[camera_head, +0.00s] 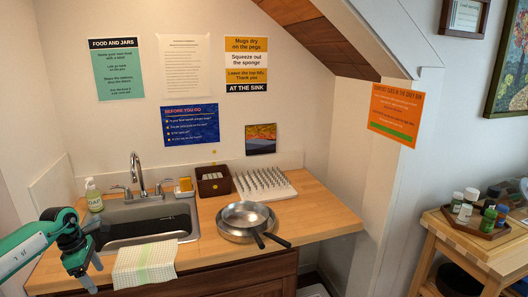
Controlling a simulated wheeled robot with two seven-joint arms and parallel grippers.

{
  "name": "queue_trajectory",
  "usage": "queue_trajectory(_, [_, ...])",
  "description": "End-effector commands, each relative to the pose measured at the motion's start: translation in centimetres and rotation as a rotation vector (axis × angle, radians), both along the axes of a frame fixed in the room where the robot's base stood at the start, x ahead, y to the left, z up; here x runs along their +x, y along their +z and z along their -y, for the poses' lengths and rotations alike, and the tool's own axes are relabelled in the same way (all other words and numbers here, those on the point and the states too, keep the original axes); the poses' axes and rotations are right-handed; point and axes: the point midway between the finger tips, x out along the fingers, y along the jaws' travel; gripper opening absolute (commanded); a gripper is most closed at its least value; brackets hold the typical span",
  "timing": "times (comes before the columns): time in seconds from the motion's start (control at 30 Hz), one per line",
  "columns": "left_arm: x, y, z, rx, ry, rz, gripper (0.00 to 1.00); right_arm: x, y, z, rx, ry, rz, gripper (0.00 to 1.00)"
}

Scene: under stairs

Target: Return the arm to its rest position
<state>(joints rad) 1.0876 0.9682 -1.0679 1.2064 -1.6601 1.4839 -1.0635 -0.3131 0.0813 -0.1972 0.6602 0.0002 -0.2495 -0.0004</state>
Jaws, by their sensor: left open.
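My left arm comes in from the left edge in front of the sink. My left gripper (92,276) points down near the front edge of the counter, at the left of the towel. Its jaws are open, and nothing shows between them. My right gripper does not show in this view.
The wooden counter (312,217) holds a sink (148,213), a soap bottle (93,195), a striped towel (145,264), stacked pans (245,219), a peg rack (265,182) and a dark box (213,181). The counter's right end is clear. A side table (468,240) with bottles stands at right.

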Motion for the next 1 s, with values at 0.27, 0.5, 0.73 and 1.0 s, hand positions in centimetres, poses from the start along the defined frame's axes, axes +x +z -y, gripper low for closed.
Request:
queue_trajectory(0.27, [1.5, -5.8, 7.0, -0.278, 0.167, 0.002, 0.73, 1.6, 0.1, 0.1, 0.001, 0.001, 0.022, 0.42])
queue_trajectory(0.5, [2.4, -13.7, 15.6, -0.698, 0.556, -0.073, 0.73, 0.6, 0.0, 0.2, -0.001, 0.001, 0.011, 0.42])
queue_trajectory(0.73, [1.2, -22.9, 19.8, -1.069, 1.133, -0.240, 0.73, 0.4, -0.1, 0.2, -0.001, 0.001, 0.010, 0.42])
queue_trajectory(1.0, [-6.9, -38.0, 19.2, -1.304, 1.998, -0.488, 0.73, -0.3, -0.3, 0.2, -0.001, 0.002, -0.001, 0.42])
